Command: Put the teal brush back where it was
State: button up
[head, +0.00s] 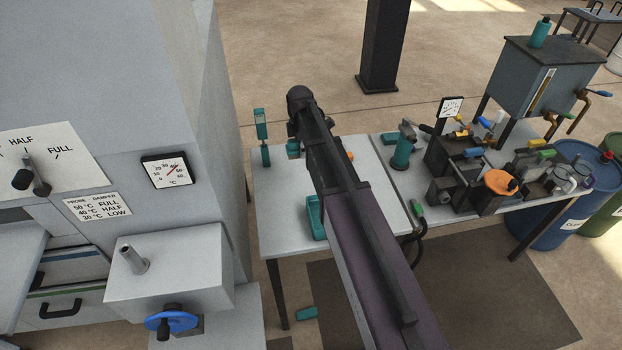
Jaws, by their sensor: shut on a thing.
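My gripper (293,132) is at the far end of my arm, above the back of the white table (277,232). My wrist and forearm hide most of it. It is shut on a teal piece (292,148) that shows just below it, which looks like the teal brush. Only a small part of this piece is visible, so I cannot tell its tilt or whether it touches the table. A teal tray (314,220) lies on the table, partly behind my arm.
An upright teal object (262,130) stands at the table's back left. A small orange thing (350,156) lies right of my arm. A teal canister (402,150) and machinery stand on the right bench. A grey cabinet (200,60) borders the left. A teal block (306,313) is on the floor.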

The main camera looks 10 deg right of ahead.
jog(key=s+a+f+b, duration=0.1)
jog(key=s+f+b, duration=0.1)
jog(key=f+b, duration=0.1)
jog(key=s+a+f+b, duration=0.2)
jog(key=f, duration=0.1)
jog(key=s+a+f+b, duration=0.2)
jog(key=f+b, duration=0.1)
jog(key=f, duration=0.1)
jog(key=shift+s+a+b, duration=0.1)
jog(key=shift+b, duration=0.25)
jog(key=shift+r, duration=0.1)
jog(key=w+d, duration=0.2)
jog(key=w, duration=0.2)
jog(key=w+d+f+b, duration=0.1)
jog(key=w+d, duration=0.2)
jog(key=w, duration=0.1)
jog(key=w+d, duration=0.3)
jog(key=w, duration=0.1)
jog(key=shift+d+f, duration=0.2)
jog(key=shift+d, duration=0.05)
jog(key=shift+w+d, duration=0.2)
jog(key=shift+w, duration=0.1)
jog(key=shift+w+d+f+b, duration=0.1)
jog(key=shift+f+b, duration=0.4)
jog(key=shift+b, duration=0.05)
jog(key=shift+w+d+f+b, duration=0.1)
jog(key=shift+f+b, duration=0.4)
jog(key=shift+b, duration=0.05)
jog(key=shift+f+b, duration=0.85)
jog(key=shift+b, duration=0.05)
